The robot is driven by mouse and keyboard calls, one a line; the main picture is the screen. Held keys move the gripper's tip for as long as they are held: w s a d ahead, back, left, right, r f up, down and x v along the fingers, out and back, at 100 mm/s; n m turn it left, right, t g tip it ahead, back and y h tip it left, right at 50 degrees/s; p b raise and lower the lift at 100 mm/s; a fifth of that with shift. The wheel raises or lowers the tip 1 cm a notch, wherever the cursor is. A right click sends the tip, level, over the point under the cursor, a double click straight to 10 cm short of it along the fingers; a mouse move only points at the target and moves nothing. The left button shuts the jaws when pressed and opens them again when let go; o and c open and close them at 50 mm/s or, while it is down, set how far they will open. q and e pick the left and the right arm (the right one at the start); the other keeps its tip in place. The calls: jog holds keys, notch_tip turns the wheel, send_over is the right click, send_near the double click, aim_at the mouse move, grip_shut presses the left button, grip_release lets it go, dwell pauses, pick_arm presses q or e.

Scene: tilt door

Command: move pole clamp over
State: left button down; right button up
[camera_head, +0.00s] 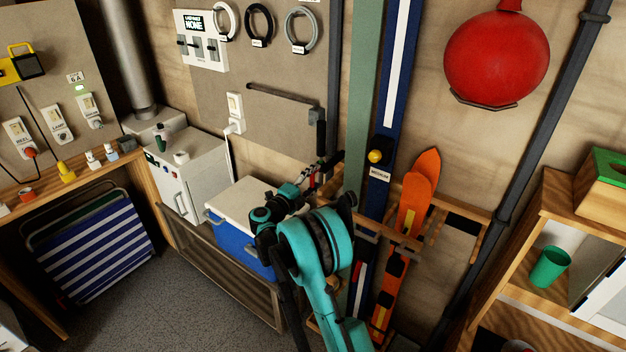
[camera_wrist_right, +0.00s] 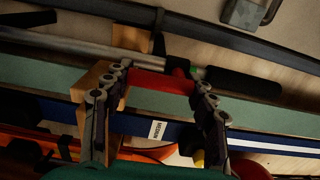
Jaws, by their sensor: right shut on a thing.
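My right gripper (camera_head: 314,180) reaches up to the wall beside the wooden rack, at the left of the green board. In the right wrist view its two fingers (camera_wrist_right: 158,84) stand on both sides of a red part, which looks like the pole clamp (camera_wrist_right: 160,79), and they are shut on it. A dark knob sits at the clamp's right end. A grey pole (camera_wrist_right: 75,44) and a black grip (camera_wrist_right: 244,83) lie behind the fingers. In the head view the clamp is mostly hidden by the gripper. My left gripper is not in view.
A green board (camera_head: 365,90), a blue board (camera_head: 402,70) and an orange ski (camera_head: 412,200) stand close at the right in the wooden rack (camera_head: 462,212). A blue cooler (camera_head: 232,235) with a white lid stands below left. A red ball-shaped thing (camera_head: 497,57) hangs at the upper right.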

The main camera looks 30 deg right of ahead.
dwell(0.3)
jog(key=o, duration=1.2)
jog(key=shift+c, duration=0.2)
jog(key=v, duration=1.2)
jog(key=shift+w, duration=0.1)
